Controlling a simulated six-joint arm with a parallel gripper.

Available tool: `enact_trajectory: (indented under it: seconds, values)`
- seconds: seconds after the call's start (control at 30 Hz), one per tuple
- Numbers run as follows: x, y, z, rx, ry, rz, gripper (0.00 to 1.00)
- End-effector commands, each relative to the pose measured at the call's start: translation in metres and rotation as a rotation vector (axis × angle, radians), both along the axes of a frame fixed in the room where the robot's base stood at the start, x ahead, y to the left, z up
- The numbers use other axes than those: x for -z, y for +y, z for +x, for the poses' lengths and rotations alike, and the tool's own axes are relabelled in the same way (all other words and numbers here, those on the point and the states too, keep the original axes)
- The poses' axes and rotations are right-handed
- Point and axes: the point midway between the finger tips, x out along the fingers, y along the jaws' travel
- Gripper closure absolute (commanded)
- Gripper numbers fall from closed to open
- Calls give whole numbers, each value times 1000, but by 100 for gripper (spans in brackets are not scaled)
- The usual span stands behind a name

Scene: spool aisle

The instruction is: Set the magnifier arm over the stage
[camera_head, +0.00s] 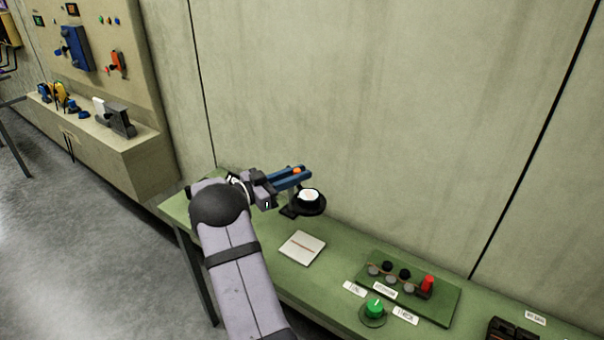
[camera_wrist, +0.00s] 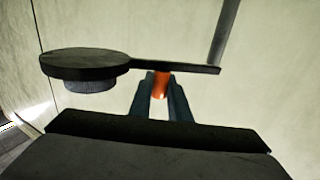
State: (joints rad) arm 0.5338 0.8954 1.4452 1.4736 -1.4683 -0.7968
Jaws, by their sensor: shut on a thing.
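My gripper (camera_head: 297,172) has blue fingers and is shut on an orange knob (camera_wrist: 161,85), which also shows between the fingertips in the head view. In the wrist view the knob touches a flat black magnifier arm (camera_wrist: 185,67). That arm joins a round black disc (camera_wrist: 85,62) with a short grey cylinder on one face, and a thin dark post (camera_wrist: 224,30) meets its other end. In the head view a round black piece with a bright white centre (camera_head: 309,196) shows just below the fingers. I cannot tell for certain which piece is the stage.
A pale square plate with a line across it (camera_head: 302,247) lies on the green bench (camera_head: 262,262). To the right are a green board (camera_head: 440,302) with several knobs and a red piece, a green dial (camera_head: 375,308) and labels. The concrete wall (camera_head: 380,110) stands close behind.

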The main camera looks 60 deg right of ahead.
Motion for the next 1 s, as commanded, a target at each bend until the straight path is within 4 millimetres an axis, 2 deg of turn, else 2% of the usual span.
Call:
enact_trajectory:
  seconds: [0.33,0.83,0.87,0.9,0.93,1.0]
  values:
    - [-1,6,6,102,0,-3,100]
    - [-2,6,6,116,1,-6,100]
    - [-2,6,6,116,1,-6,81]
    - [-2,6,6,116,1,-6,72]
    - [-2,6,6,116,1,-6,65]
    - [-2,6,6,116,1,-5,65]
